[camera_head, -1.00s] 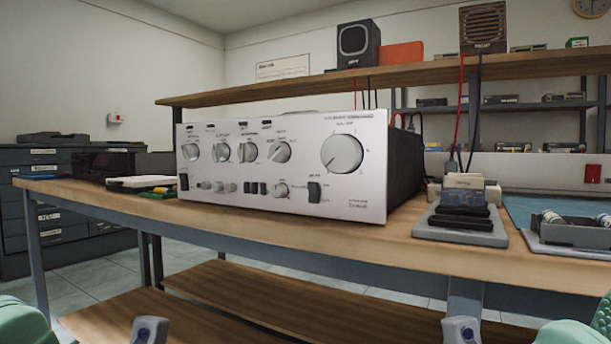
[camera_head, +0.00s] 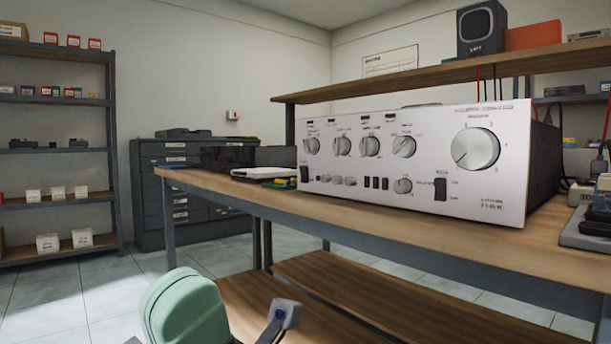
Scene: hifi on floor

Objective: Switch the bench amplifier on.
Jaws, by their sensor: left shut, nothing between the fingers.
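The bench amplifier (camera_head: 345,190) is a wide silver-fronted unit with a dark case on the wooden workbench, right of centre. Its front has a large volume knob (camera_head: 475,148), several smaller knobs and small black buttons. A black switch (camera_head: 305,173) sits at its far left. A black rocker switch (camera_head: 440,189) sits below and left of the large knob. Which one is the power switch and its position are too small to tell. My left gripper (camera_head: 284,315) is shut and empty at the bottom, low in front of the bench, apart from the amplifier. My right gripper is not in view.
The workbench (camera_head: 370,222) has a front edge and a lower shelf (camera_head: 370,296). An upper shelf (camera_head: 400,80) carries a speaker (camera_head: 482,28). Small devices (camera_head: 265,172) lie left of the amplifier. A storage rack (camera_head: 58,150) stands at the left. The floor there is clear.

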